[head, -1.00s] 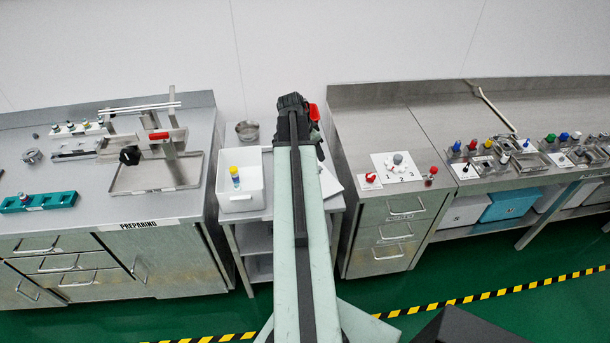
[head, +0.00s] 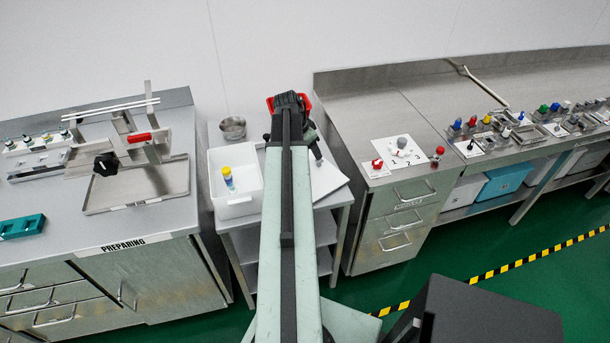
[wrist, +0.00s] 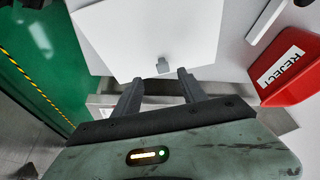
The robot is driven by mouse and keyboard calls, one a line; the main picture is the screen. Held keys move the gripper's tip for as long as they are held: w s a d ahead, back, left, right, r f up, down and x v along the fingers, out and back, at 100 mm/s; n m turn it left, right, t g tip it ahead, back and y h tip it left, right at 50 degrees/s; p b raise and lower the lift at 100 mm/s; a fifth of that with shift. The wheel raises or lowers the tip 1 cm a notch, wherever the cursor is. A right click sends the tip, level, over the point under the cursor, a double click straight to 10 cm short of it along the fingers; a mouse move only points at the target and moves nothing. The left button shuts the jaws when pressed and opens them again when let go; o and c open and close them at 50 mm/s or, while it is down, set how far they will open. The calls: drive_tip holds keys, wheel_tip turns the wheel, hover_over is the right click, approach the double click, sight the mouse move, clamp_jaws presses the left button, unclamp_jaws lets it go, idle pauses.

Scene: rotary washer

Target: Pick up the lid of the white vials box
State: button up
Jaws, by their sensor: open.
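A flat white panel with a small grey knob, apparently the lid (wrist: 140,35), lies in the upper middle of the wrist view; its knob (wrist: 162,67) sits near its lower edge. In the head view the white panel (head: 329,184) shows right of my arm on the small steel table, partly hidden by the arm. An open white box (head: 235,202) stands left of my arm with a yellow-capped vial (head: 228,179) in it. My gripper (wrist: 160,78) is open and empty, its two fingertips on either side of the knob in the picture; I cannot tell the height gap.
A red REJECT bin (wrist: 300,80) is at the right of the wrist view, near the lid. A metal bowl (head: 232,128) stands behind the white box. Steel counters flank the small table: the PREPARING bench (head: 140,215) left and a drawer counter (head: 345,145) right.

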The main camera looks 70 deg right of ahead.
sight(317, 162)
drive_tip(key=shift+w+d+f+b, duration=0.1)
drive_tip(key=shift+d+f+b, duration=0.1)
drive_tip(key=shift+f+b, duration=0.4)
drive_tip(key=shift+d+f+b, duration=0.15)
drive_tip(key=shift+f+b, duration=0.25)
drive_tip(key=shift+f, duration=0.3)
drive_tip(key=b+x, duration=0.4)
drive_tip(key=x, duration=0.1)
drive_tip(key=shift+b, duration=0.35)
drive_tip(key=shift+r, duration=0.1)
clamp_jaws()
